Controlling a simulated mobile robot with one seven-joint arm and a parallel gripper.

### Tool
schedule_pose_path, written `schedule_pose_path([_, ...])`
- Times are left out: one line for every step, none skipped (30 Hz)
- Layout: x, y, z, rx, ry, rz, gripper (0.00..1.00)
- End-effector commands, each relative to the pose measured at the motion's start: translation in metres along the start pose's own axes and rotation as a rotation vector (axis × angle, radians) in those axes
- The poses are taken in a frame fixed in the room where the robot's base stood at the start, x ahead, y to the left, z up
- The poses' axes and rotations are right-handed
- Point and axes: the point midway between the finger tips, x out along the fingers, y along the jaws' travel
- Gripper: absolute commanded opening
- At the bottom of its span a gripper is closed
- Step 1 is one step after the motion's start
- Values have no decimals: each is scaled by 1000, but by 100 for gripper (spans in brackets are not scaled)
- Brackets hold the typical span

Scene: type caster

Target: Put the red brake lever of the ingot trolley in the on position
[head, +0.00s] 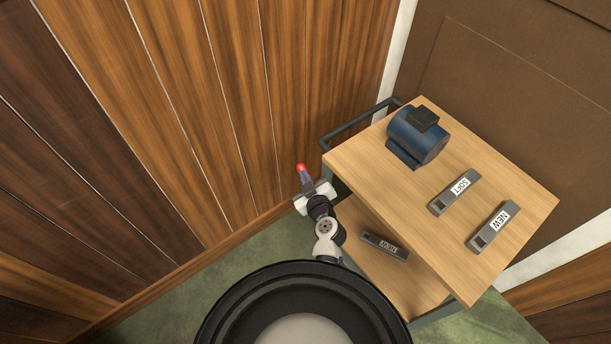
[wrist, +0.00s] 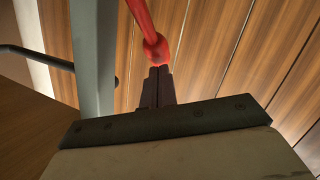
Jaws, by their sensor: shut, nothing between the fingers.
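The red brake lever (wrist: 141,18) shows in the wrist view as a red rod with a rounded knob at its lower end. In the head view only a small red spot of it (head: 301,168) shows, left of the trolley. My gripper (wrist: 158,70) is shut and empty, its fingertips right at the knob; I cannot tell whether they touch it. In the head view my gripper (head: 304,176) is beside the trolley's left side. The ingot trolley (head: 365,155) has a wooden top and a lower shelf. The lever's base is hidden.
On the trolley top are a blue motor-like block (head: 410,142) and two grey labelled bars (head: 440,207) (head: 478,240). Another bar (head: 384,246) lies on the lower shelf. A dark handle rail (head: 350,127) juts from the trolley's back left. A wood-panelled wall (head: 230,110) stands close behind my gripper.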

Motion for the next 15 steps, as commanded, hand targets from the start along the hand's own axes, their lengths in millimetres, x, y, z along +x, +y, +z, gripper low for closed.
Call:
schedule_pose_path([0, 0, 0, 0, 0, 0, 0])
schedule_pose_path([0, 0, 0, 0, 0, 0, 0])
schedule_pose_path([0, 0, 0, -1, -1, -1, 0])
schedule_pose_path([0, 0, -1, -2, -3, -1, 0])
schedule_pose_path([0, 0, -1, -3, -6, -2, 0])
schedule_pose_path([1, 0, -2, -5, -10, -4, 0])
schedule_pose_path([1, 0, -2, -6, -15, -6, 0])
schedule_pose_path([2, 0, -2, -8, -21, -8, 0])
schedule_pose_path([3, 0, -3, -12, -31, -12, 0])
schedule_pose_path([4, 0, -3, -16, -41, -16, 0])
schedule_pose_path([5, -1, -3, -19, -52, -20, 0])
schedule_pose_path([6, -1, -3, -26, -70, -27, 0])
schedule_pose_path([8, -2, -3, -31, -85, -32, 0])
schedule_pose_path([9, -2, -4, -39, -101, -37, 0])
schedule_pose_path([11, -3, -3, -46, -125, -46, 0])
